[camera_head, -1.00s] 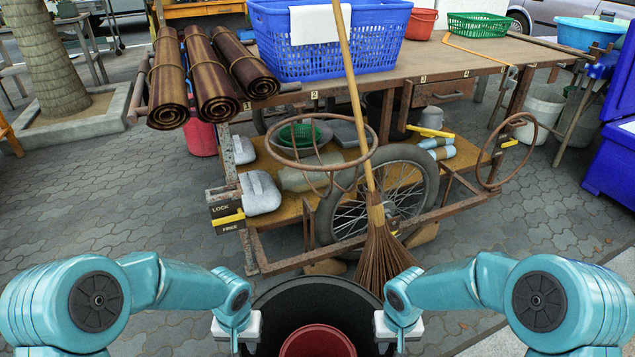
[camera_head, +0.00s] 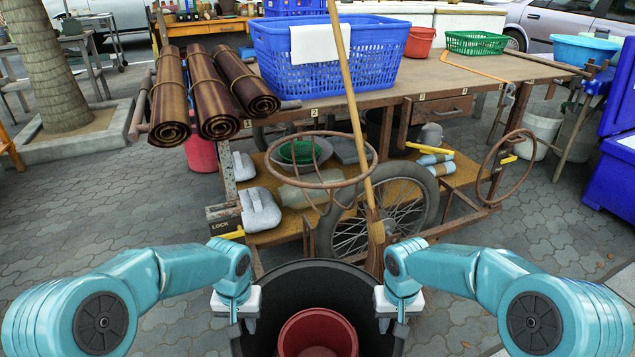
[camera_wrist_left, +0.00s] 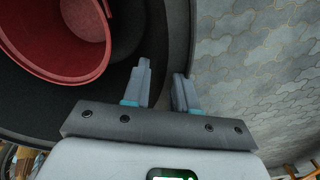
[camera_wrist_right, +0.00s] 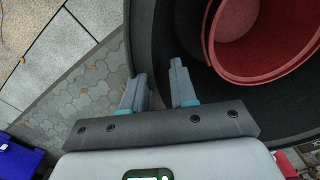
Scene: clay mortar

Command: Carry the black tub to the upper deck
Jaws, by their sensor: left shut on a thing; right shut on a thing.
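The black tub (camera_head: 262,318) hangs in front of me at the bottom of the head view, upright, with a red bucket (camera_head: 318,335) inside it. My left gripper (camera_head: 236,308) is shut on the tub's left rim and my right gripper (camera_head: 402,308) on its right rim. In the left wrist view the fingers (camera_wrist_left: 160,90) straddle the tub wall. In the right wrist view the fingers (camera_wrist_right: 160,90) do the same. The upper deck (camera_head: 400,88) is the cart's brown top, ahead of and beyond the tub. The tub's underside is hidden.
A broom (camera_head: 350,90) leans on the cart. A wire ring (camera_head: 320,184) and spoked wheel (camera_head: 400,215) project near the tub.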

